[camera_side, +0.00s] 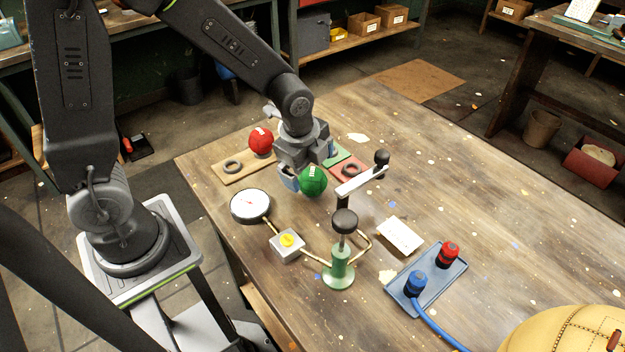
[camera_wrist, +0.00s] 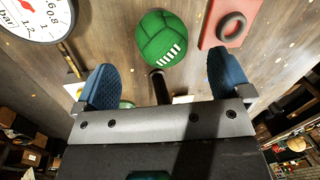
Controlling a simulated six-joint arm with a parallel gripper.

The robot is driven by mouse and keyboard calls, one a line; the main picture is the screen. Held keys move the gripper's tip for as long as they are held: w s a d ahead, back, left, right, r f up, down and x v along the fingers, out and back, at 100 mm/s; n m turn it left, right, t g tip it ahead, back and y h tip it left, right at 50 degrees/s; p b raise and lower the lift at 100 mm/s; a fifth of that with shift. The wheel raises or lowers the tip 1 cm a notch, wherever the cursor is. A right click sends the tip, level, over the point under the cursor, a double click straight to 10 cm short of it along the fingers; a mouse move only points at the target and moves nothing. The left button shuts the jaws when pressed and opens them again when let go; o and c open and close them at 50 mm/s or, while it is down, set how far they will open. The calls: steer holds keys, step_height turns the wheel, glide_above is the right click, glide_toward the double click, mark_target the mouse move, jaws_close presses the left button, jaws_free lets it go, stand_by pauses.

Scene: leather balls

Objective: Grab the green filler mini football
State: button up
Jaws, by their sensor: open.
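The green mini football (camera_side: 313,180) has white lacing and sits close to my gripper, toward the near side in the side view. In the wrist view, the green ball (camera_wrist: 158,40) lies just beyond the fingertips, roughly centred between them. My gripper (camera_wrist: 162,68) is open, with blue pads on both fingers and nothing held. In the side view, my gripper (camera_side: 308,168) points down beside the ball, which hides part of it.
A red ball (camera_side: 261,141) sits on a wooden board (camera_side: 235,172). A red pad with a dark ring (camera_side: 350,170) and a green pad (camera_side: 337,153) are close by. A gauge (camera_side: 250,205) and a green pump (camera_side: 339,272) with a raised handle stand in front.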

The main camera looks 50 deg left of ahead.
mark_target(312, 172)
steer(key=shift+x, duration=2.8)
steer(key=shift+w+d+r, duration=0.1)
steer(key=shift+w, duration=0.05)
steer(key=shift+c, duration=0.4)
steer(key=c, duration=1)
steer(key=shift+r, duration=0.15)
